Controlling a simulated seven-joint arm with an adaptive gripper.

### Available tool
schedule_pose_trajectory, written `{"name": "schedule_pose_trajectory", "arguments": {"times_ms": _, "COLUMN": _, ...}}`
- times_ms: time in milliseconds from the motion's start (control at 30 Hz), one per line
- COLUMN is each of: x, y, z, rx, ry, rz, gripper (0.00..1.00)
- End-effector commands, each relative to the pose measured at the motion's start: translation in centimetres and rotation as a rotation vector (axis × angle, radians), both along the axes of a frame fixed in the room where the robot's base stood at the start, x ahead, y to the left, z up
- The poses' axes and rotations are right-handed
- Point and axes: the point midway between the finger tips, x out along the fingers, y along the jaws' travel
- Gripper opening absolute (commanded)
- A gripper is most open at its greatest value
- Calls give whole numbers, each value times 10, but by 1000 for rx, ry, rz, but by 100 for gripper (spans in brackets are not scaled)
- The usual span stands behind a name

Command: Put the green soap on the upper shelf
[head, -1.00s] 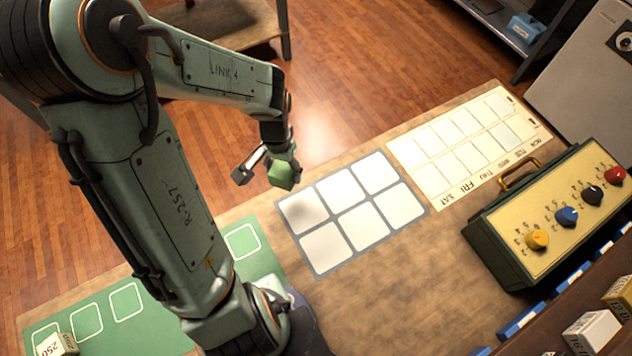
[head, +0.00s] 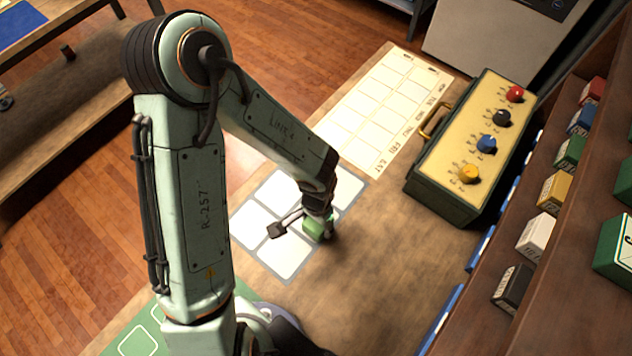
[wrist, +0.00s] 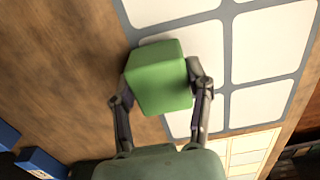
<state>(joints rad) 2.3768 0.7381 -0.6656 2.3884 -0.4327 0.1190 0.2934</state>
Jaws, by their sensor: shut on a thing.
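The green soap (head: 314,229) is a small green block. My gripper (head: 303,226) is shut on it and holds it over the edge of the white-squared mat (head: 247,229) on the table. In the wrist view the green soap (wrist: 160,78) sits between the two fingers of my gripper (wrist: 161,85). The shelves stand at the right of the head view: a lower shelf (head: 480,335) bears several coloured boxes, and an upper shelf (head: 560,300) bears green boxes at the right edge.
A control box (head: 450,150) with coloured knobs and a handle stands on the table between the calendar sheet (head: 385,108) and the shelves. A black box (head: 513,288) and a white box (head: 537,235) stand in the shelf row. Bare table lies right of the mat.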

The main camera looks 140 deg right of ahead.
Motion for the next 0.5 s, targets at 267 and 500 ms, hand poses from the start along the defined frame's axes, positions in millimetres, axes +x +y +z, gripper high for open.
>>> {"name": "schedule_pose_trajectory", "arguments": {"times_ms": 267, "x": 0, "y": 0, "z": -11, "rx": -2, "ry": 0, "rz": 0, "gripper": 11}}
{"name": "schedule_pose_trajectory", "arguments": {"times_ms": 500, "x": 0, "y": 0, "z": -14, "rx": -2, "ry": -1, "rz": 0, "gripper": 63}}
